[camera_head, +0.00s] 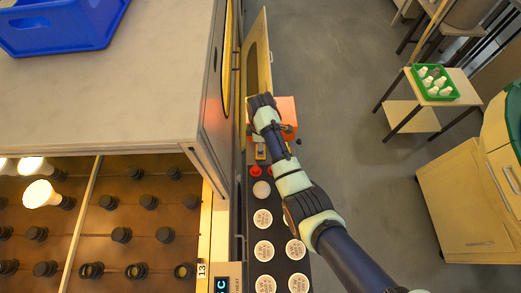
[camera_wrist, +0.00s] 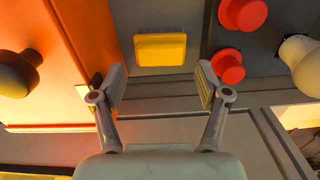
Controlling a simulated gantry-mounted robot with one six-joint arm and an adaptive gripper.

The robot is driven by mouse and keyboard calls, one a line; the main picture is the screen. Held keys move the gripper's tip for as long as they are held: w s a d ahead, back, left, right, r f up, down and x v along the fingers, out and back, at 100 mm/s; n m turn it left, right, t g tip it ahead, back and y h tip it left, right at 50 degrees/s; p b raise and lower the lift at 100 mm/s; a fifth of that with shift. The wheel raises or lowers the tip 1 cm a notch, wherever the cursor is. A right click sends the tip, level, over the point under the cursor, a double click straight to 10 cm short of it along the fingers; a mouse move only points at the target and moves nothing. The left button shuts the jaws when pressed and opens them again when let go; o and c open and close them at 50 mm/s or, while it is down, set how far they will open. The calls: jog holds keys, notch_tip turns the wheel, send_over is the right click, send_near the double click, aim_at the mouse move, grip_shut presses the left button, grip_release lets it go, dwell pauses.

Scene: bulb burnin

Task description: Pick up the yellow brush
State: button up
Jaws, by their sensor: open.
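My gripper (camera_wrist: 161,80) is open and empty. In the wrist view its two fingers are spread to either side of the block's near edge, with the block between and beyond the tips. They do not visibly touch it. In the head view my gripper (camera_head: 276,145) is partly hidden by my wrist.
An orange box (camera_wrist: 85,40) with a dark knob (camera_wrist: 18,74) stands left of the block. Two red buttons (camera_wrist: 228,66) and a pale rounded knob (camera_wrist: 302,62) are to the right. Several white round labelled discs (camera_head: 263,218) line the panel. A bulb rack (camera_head: 140,220) is at left.

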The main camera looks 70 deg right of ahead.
notch_tip(320, 180, down, 5)
jog(key=b, duration=0.2)
jog(key=shift+a+f+b, duration=0.1)
jog(key=shift+f+b, duration=0.1)
jog(key=shift+b, duration=0.15)
jog(key=shift+r, duration=0.1)
jog(key=shift+c, duration=0.3)
jog(key=c, duration=0.7)
jog(key=shift+c, duration=0.2)
jog(key=shift+r, duration=0.1)
notch_tip(320, 180, up, 20)
jog(key=p, duration=0.8)
